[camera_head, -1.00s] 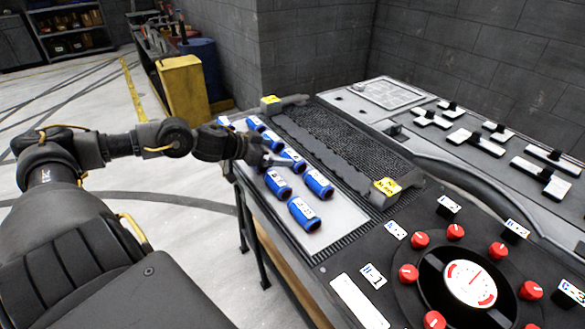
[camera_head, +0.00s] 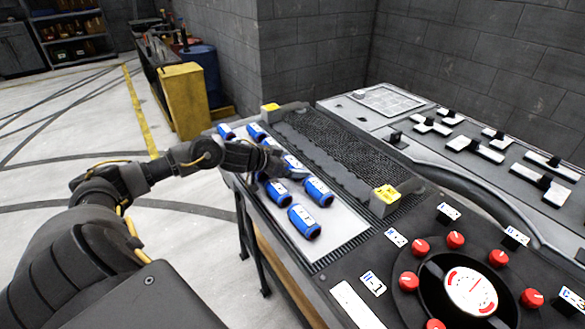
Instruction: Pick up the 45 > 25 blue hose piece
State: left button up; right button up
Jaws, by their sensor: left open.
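Several blue hose pieces with white labels lie on a pale panel at the left of the bench. The nearest piece (camera_head: 304,222) lies at the panel's front. Others are a piece to its right (camera_head: 319,192), one to the left (camera_head: 278,193), and one behind (camera_head: 295,165). More lie at the far end, such as the far-left piece (camera_head: 226,131). The labels are too small to read, so I cannot tell which is 45 > 25. My left gripper (camera_head: 302,174) is open, low over the middle pieces, and partly hides them. My right gripper is out of view.
A dark ribbed conveyor strip (camera_head: 340,150) with yellow-tagged end blocks (camera_head: 385,197) runs right of the panel. A round dial with red knobs (camera_head: 470,285) is at the front right. White-handled parts (camera_head: 477,149) lie on the right-hand bench.

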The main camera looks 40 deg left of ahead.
pick_arm(q)
jog(key=shift+w+d+f, duration=0.2)
jog(key=shift+w+f, duration=0.15)
jog(key=shift+r, duration=0.1)
jog(key=c, duration=0.9)
jog(key=shift+r, duration=0.1)
